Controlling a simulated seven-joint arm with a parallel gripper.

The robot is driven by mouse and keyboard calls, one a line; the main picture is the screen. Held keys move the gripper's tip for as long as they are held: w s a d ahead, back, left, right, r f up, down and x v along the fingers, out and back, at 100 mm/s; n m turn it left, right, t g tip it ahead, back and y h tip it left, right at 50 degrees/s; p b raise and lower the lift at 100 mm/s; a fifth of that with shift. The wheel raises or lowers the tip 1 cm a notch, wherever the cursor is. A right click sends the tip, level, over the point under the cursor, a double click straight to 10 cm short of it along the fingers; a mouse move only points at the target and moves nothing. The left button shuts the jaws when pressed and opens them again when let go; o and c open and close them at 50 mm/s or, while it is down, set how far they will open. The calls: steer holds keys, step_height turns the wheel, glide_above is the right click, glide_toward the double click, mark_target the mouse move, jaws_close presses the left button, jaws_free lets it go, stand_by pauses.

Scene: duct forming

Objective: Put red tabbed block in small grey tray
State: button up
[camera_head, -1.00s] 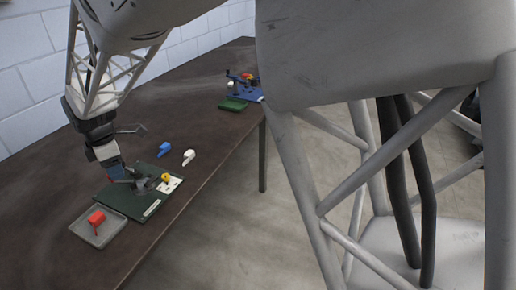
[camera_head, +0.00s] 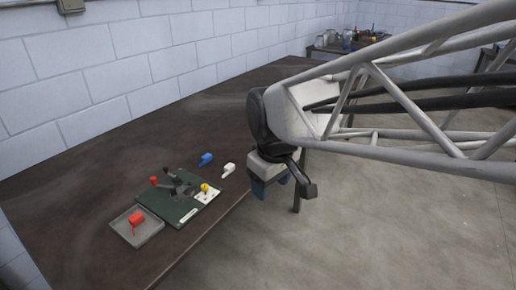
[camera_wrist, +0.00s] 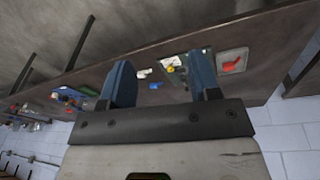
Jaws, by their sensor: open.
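The red tabbed block (camera_head: 136,218) lies in the small grey tray (camera_head: 152,237) at the near left of the table in the head view. In the wrist view the red block (camera_wrist: 232,65) also shows inside the grey tray (camera_wrist: 239,53). My gripper (camera_wrist: 165,80) is open and empty, with two blue fingers apart. In the head view my gripper (camera_head: 272,187) hangs off to the right, past the table's edge and well away from the tray. Nothing is between the fingers but distant background.
A dark green board (camera_head: 167,207) with a black fixture, a small red part and a yellow part (camera_head: 205,188) adjoins the tray. A blue block (camera_head: 206,159) and a white block (camera_head: 229,169) lie loose behind it. The far table surface is clear.

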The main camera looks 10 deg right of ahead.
steer(key=s+d+f+m, duration=0.2)
steer(key=s+d+m, duration=0.4)
steer(key=s, duration=0.5)
steer(key=shift+t, duration=0.3)
stand_by(0.7)
